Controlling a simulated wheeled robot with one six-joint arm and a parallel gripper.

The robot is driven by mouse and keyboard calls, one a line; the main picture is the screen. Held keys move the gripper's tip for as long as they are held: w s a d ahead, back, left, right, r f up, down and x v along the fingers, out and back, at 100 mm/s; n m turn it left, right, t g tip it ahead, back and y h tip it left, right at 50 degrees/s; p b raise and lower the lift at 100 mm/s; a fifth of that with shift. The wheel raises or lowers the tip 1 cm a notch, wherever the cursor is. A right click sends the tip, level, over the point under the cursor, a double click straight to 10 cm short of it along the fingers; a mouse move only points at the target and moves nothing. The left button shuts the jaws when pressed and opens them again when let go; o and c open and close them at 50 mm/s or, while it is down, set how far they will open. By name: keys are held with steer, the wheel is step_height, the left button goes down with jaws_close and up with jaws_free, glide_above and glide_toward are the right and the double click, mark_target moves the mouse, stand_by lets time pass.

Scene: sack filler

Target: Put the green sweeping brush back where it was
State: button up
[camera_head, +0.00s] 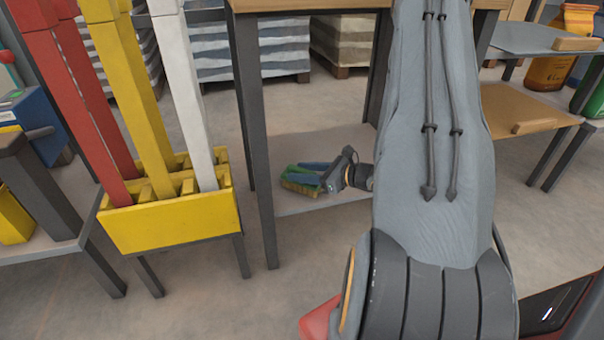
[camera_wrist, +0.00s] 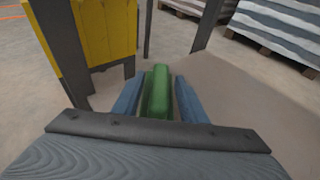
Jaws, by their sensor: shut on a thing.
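The green sweeping brush (camera_head: 299,184) is in my gripper (camera_head: 318,174), low under the wooden-topped table in the head view. Its yellowish bristles face down and to the left. In the wrist view the green brush (camera_wrist: 157,93) lies between the two blue fingers of my gripper (camera_wrist: 158,98), which are shut on it. The brush is over or on the table's grey lower shelf (camera_head: 330,145); I cannot tell whether it touches the shelf. My arm hides the right part of the shelf.
A yellow holder (camera_head: 170,222) with red, yellow and white upright bars stands left of the table. The table's dark front leg (camera_head: 256,150) is close to my gripper. Pallets of stacked sacks (camera_head: 255,45) stand behind. A low bench (camera_head: 525,110) is at the right.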

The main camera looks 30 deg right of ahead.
steer(key=shift+f, duration=0.1)
steer(key=o, duration=1.3)
steer(key=shift+s+d+r, duration=0.2)
steer(key=shift+s+r, duration=0.1)
steer(key=p+v, duration=0.4)
steer(key=v, duration=0.7)
steer(key=shift+s, duration=0.1)
